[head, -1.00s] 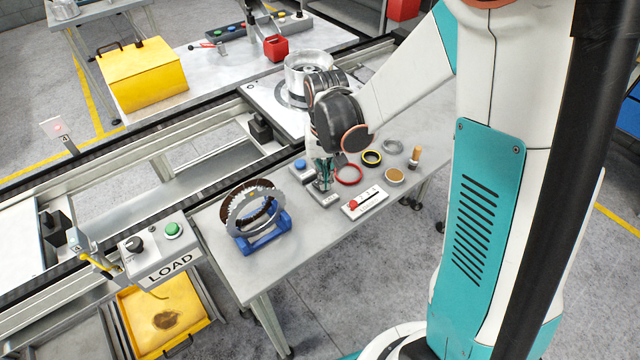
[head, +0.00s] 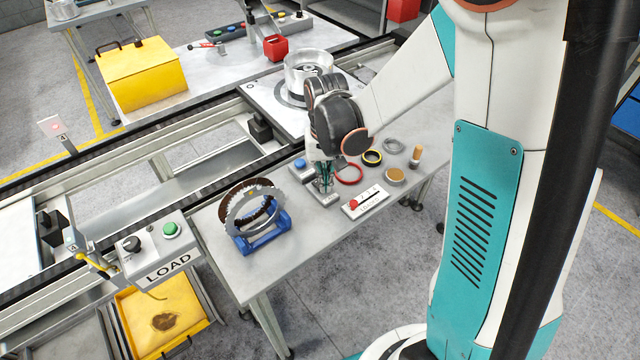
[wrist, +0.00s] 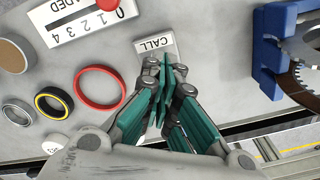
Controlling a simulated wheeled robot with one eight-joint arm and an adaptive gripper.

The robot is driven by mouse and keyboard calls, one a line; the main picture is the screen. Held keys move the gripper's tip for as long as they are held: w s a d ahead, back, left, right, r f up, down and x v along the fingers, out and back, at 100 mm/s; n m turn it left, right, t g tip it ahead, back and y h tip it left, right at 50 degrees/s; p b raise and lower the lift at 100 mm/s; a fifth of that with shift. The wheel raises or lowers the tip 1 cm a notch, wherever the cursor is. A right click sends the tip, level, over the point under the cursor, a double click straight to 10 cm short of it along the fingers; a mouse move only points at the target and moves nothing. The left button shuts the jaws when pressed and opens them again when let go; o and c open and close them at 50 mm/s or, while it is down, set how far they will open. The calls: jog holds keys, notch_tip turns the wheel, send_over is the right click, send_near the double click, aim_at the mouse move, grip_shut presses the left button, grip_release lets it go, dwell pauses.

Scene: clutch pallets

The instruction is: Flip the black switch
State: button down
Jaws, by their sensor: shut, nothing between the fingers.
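In the head view a small grey plate (head: 327,199) lies on the near table. My gripper (head: 325,186) is over it, pointing down. In the wrist view the plate carries a white CALL label (wrist: 154,43). My gripper's teal fingers (wrist: 163,80) are shut, with nothing between them, just below that label. They cover the middle of the plate, so any switch lever there is hidden, and I cannot tell whether they touch it. A black knob (head: 132,243) also shows on the LOAD box at the left.
A white slider panel (head: 365,202) with a red knob, a red ring (head: 349,174) and a black-yellow ring (head: 372,157) lie close by on the right. A blue stand (head: 265,238) with toothed discs is to the left. A blue button (head: 300,164) is behind the plate.

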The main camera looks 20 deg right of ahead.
jog(key=shift+f+b, duration=0.3)
jog(key=shift+f, duration=0.15)
jog(key=shift+r+p, duration=2.4)
jog(key=shift+r, duration=1.15)
